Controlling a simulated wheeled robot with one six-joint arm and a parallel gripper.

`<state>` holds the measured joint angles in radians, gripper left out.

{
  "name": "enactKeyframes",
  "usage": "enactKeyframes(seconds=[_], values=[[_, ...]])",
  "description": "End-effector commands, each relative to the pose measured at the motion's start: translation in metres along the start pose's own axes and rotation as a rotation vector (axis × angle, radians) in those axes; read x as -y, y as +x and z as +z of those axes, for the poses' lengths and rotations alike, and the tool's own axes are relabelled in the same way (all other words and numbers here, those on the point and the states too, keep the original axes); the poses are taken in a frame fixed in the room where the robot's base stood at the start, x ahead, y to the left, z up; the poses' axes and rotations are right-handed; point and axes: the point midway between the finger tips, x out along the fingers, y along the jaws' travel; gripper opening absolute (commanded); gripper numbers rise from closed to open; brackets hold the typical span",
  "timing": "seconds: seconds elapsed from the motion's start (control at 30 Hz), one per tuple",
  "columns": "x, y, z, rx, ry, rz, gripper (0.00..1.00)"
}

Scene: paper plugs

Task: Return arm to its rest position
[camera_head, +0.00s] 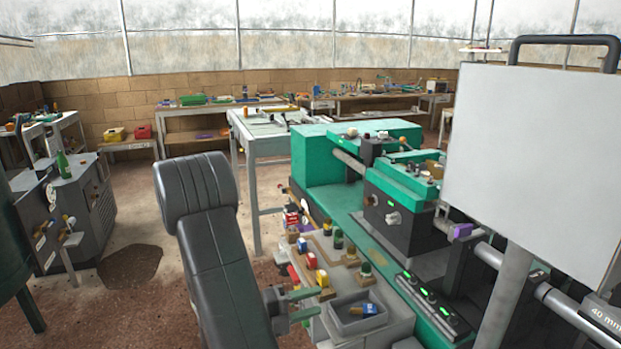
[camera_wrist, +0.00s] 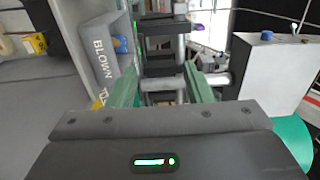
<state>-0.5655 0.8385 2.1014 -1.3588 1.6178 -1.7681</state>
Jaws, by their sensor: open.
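My gripper (camera_head: 305,304) shows at the lower middle of the head view, at the end of my dark grey arm. Its two green fingers are spread apart with nothing between them. It is beside the grey bench (camera_head: 385,325) that holds a small grey tray, and whether it touches anything there I cannot tell.
A green lathe-like machine (camera_head: 325,160) fills the middle right. A large white board (camera_head: 540,160) stands at right. A grey cabinet (camera_head: 75,225) is at left. Open floor (camera_head: 150,290) lies left of my arm.

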Motion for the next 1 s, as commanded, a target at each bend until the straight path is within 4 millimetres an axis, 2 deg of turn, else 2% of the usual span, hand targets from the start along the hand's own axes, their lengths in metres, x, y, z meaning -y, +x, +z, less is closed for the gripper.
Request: enactKeyframes(seconds=[0.1,0.7,1.0], values=[[0.000,0.017,-0.001,-0.006,0.001,0.000,0.46],[0.000,0.092,-0.001,-0.004,0.001,0.001,0.46],[0.000,0.112,0.000,-0.001,0.000,0.001,0.46]])
